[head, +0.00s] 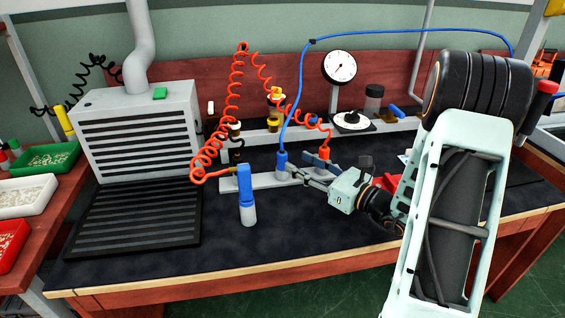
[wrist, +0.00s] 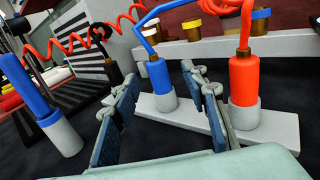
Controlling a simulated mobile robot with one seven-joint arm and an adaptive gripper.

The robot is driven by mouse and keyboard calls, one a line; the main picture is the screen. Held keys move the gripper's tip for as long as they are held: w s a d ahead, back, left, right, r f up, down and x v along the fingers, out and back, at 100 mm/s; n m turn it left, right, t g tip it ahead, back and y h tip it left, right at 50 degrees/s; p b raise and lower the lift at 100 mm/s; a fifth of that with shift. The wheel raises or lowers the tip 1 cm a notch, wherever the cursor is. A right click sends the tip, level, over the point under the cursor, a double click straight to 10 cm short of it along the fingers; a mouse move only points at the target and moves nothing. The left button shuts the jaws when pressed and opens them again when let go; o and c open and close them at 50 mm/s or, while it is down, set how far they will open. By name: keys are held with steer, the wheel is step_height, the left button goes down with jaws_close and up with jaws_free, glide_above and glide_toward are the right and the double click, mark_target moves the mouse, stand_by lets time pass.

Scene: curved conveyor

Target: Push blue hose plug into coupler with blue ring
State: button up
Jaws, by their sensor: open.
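The blue hose plug (head: 281,160) stands upright in a grey socket on a pale holder bar, with a thin blue hose rising from its top. In the wrist view the plug (wrist: 161,75) shows between the finger pads of my gripper (wrist: 152,82). My gripper (head: 306,169) is open and empty, just to the right of the plug in the head view; contact cannot be told. A brass coupler with a blue ring (wrist: 262,14) shows on the rear rail in the wrist view.
An orange plug (wrist: 243,82) stands close right of the blue plug. A blue-handled piece in a grey cup (head: 247,195) stands front left. Coiled orange hoses (head: 235,85), a gauge (head: 340,67) and a black-slatted grey box (head: 140,125) surround the space. The mat's front middle is clear.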

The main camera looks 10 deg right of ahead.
mark_target(286, 158)
steer(key=b+x, duration=0.1)
steer(key=x, duration=0.6)
steer(key=shift+s+a+f, duration=0.15)
steer(key=shift+s+a, duration=0.05)
steer(key=shift+s, duration=0.05)
jaws_close()
